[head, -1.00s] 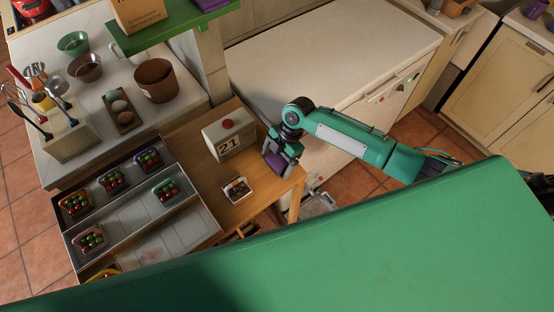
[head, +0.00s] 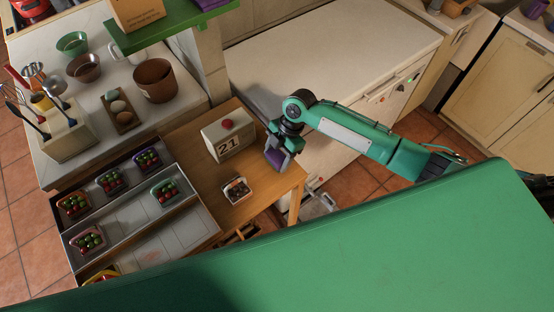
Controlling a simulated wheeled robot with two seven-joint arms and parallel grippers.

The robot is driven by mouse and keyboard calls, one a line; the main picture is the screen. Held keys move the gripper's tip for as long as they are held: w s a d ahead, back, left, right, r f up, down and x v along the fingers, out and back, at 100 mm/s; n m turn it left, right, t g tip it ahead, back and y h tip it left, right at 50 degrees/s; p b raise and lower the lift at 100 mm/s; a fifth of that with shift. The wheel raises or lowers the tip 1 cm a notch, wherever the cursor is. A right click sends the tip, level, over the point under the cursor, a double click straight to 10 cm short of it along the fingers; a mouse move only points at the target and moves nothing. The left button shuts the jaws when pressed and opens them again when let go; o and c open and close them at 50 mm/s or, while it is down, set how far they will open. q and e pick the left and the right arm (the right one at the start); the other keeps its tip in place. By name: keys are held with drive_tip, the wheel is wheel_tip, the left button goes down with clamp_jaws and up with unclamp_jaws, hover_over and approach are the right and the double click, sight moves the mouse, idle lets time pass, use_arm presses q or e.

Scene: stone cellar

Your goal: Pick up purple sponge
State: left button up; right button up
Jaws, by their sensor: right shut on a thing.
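The purple sponge (head: 275,157) is between the fingers of my right gripper (head: 276,158), above the right end of the small wooden table (head: 223,208). My right gripper is shut on it, pointing down. I cannot tell whether the sponge touches the tabletop. My left gripper is out of view.
A drawer (head: 150,229) with several fruit punnets is at left. A white chest (head: 330,55) stands behind.

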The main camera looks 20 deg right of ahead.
sight(277, 155)
wheel_tip(277, 155, up, 17)
drive_tip(key=b, duration=0.3)
drive_tip(key=shift+r+b, duration=0.2)
drive_tip(key=shift+b, duration=0.2)
drive_tip(key=shift+o, duration=1)
drive_tip(key=shift+a, duration=0.1)
drive_tip(key=shift+c, duration=0.2)
